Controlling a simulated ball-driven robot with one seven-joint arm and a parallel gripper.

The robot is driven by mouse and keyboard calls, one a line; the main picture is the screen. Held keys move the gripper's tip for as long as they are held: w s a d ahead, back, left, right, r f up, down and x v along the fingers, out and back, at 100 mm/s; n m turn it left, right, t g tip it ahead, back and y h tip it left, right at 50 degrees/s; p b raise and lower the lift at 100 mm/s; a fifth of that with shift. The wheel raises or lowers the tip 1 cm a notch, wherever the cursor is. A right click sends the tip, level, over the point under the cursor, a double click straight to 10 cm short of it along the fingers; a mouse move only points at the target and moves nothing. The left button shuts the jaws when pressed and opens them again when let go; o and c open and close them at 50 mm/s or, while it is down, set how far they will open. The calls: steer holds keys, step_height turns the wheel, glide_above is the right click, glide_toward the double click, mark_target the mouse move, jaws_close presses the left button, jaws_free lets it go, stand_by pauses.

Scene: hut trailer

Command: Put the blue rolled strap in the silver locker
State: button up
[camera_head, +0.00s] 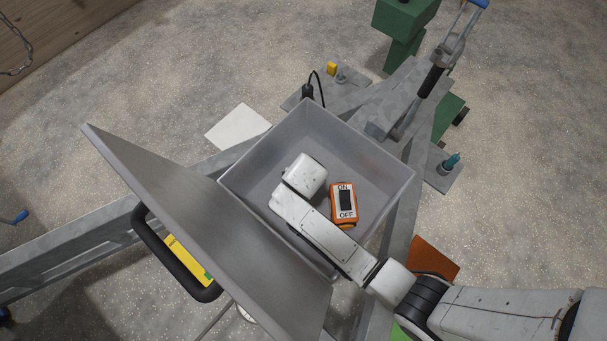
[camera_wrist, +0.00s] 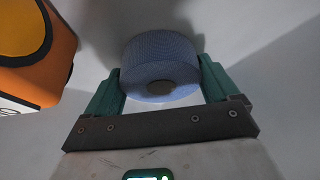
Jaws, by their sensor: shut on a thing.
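The silver locker (camera_head: 378,160) is a grey open-topped box on a metal frame, with its lid (camera_head: 215,230) swung open to the left. My arm reaches down into it in the head view, and my own wrist hides the gripper and strap there. In the wrist view, my gripper (camera_wrist: 160,88) has green fingers shut on the blue rolled strap (camera_wrist: 160,62), one on each side of the roll. The strap is inside the locker, close to a pale grey surface; I cannot tell whether it touches it.
An orange ON/OFF switch box (camera_head: 344,204) lies in the locker to the right of my wrist, and shows close at the left in the wrist view (camera_wrist: 35,60). The lid has a black handle (camera_head: 170,255). A lever (camera_head: 432,80) stands behind the locker.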

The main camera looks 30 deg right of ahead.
steer(key=shift+f, duration=0.1)
steer(key=o, duration=0.9)
steer(key=p+v, duration=0.1)
steer(key=v, duration=1.1)
